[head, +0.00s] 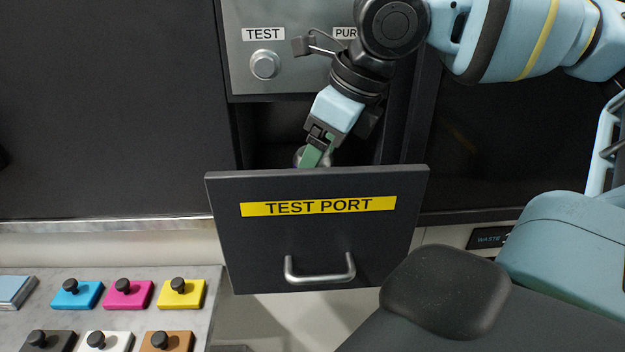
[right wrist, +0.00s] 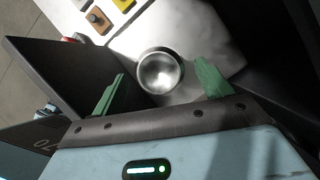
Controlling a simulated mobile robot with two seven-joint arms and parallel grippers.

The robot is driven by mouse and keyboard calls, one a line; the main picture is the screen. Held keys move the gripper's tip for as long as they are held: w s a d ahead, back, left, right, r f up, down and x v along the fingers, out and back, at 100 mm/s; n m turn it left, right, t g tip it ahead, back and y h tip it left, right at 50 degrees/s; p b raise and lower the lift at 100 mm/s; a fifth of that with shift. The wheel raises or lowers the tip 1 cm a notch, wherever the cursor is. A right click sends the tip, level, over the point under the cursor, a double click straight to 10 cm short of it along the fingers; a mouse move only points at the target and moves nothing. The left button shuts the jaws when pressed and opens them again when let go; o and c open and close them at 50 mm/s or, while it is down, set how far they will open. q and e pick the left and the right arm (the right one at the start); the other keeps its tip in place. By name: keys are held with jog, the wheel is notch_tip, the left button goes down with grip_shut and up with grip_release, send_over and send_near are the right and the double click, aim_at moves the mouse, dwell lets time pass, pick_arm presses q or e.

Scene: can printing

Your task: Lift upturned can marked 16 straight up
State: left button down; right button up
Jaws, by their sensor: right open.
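The can (right wrist: 160,72) shows its round, shiny, dished metal end to the right wrist camera. No number 16 can be read on it. In the head view only a small silver sliver of the can (head: 298,154) shows beside the green fingers, behind the drawer front. My right gripper (head: 314,154) reaches down into the drawer opening. In the right wrist view my right gripper (right wrist: 161,78) is open, with one green finger on each side of the can and gaps visible between them. My left gripper is not in view.
The drawer front labelled TEST PORT (head: 318,245) stands pulled out, close in front of my right gripper. A grey panel with a TEST button (head: 265,65) is above. Several coloured blocks with black knobs, including a magenta one (head: 128,295), sit on a grey counter (head: 215,285) at lower left.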

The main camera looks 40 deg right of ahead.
jog(key=shift+x, duration=1.15)
jog(key=c, duration=1)
notch_tip(320, 180, up, 10)
jog(key=shift+r, duration=0.1)
jog(key=shift+c, duration=0.2)
